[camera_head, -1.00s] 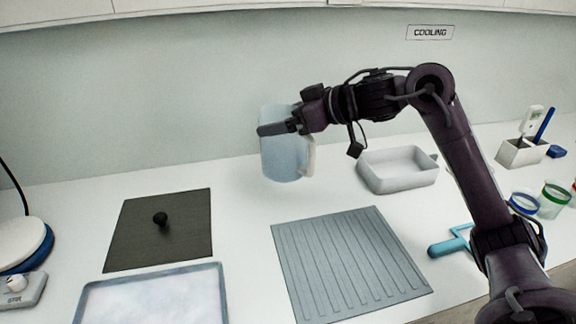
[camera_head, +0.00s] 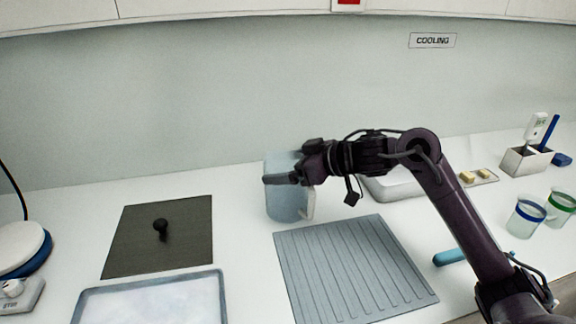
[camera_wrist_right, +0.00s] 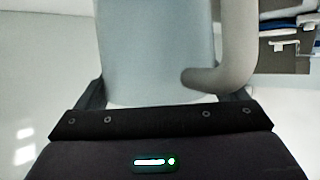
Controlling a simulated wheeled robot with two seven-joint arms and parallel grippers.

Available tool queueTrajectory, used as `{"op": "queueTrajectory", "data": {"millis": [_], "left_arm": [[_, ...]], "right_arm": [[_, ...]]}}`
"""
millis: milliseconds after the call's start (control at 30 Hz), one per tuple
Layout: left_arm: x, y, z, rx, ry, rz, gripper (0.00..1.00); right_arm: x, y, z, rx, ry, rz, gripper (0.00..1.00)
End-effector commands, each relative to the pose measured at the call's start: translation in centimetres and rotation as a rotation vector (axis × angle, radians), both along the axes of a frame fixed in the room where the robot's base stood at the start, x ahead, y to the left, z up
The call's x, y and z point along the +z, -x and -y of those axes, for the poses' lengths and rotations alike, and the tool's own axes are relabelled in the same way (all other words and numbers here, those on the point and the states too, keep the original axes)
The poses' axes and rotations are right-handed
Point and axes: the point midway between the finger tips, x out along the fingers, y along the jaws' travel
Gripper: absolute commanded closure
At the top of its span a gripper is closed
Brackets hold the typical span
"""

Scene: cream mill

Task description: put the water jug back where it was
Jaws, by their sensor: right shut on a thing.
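The water jug (camera_head: 287,203) is a pale blue, translucent jug with a whitish handle, upright at the back of the counter, behind the ribbed mat. My right gripper (camera_head: 284,179) is shut on the upper part of the jug. In the right wrist view the jug (camera_wrist_right: 155,50) fills the middle between the fingers, with its handle (camera_wrist_right: 236,45) to the right. The jug's base is at or very near the counter; I cannot tell whether it touches. My left gripper is not in view.
A ribbed grey mat (camera_head: 350,268) lies in front of the jug. A dark square plate with a knob (camera_head: 130,240) and a metal tray (camera_head: 222,297) are to the left. A pale basin (camera_head: 392,190) sits right, partly behind my arm. Cups (camera_head: 526,215) stand far right.

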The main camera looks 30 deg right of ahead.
Motion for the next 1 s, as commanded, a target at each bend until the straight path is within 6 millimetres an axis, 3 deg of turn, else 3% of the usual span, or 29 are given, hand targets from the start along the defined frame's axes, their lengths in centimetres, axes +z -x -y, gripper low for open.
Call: {"op": "queueTrajectory", "data": {"millis": [67, 100, 133, 467, 1000], "left_arm": [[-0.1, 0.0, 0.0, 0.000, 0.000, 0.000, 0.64], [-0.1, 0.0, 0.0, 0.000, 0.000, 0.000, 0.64], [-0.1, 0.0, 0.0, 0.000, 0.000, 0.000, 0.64], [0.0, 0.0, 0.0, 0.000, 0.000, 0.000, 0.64], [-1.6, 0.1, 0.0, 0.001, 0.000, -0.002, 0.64]], "right_arm": [[-0.2, 0.0, 0.0, 0.000, -0.001, 0.002, 0.79], [-0.3, 0.0, 0.0, 0.000, 0.001, -0.001, 0.04], [-0.3, 0.0, 0.0, 0.000, 0.001, -0.001, 0.00], [0.1, 0.2, 0.2, -0.001, 0.001, -0.001, 0.00], [3.9, 7.3, 4.9, 0.000, 0.002, 0.000, 0.00]]}}
